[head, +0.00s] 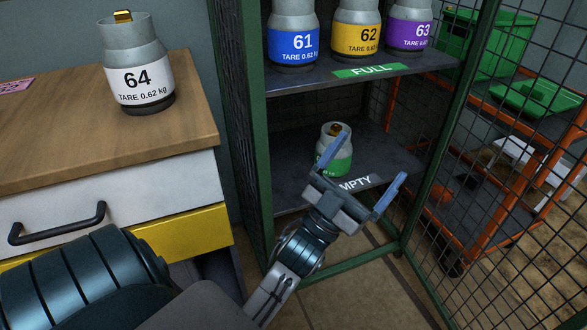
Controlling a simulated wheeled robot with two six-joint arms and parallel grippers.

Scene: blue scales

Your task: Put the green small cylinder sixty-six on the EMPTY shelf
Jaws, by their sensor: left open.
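The small cylinder with a green band (332,152) stands upright on the lower shelf (287,155) of the cage, the shelf with the EMPTY label (354,184). Its number is mostly hidden behind my left gripper's finger. My left gripper (365,172) is open in front of this shelf, its blue fingers spread on either side of the label. The left finger overlaps the cylinder in the picture; I cannot tell whether it touches. Nothing is held between the fingers. My right gripper is out of view.
Cylinders 61 (292,40), 62 (356,28) and 63 (409,25) stand on the upper FULL shelf (310,80). Cylinder 64 (138,75) stands on the wooden counter (60,125). Green cage posts and mesh bound the shelves. The EMPTY shelf is clear right of the green cylinder.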

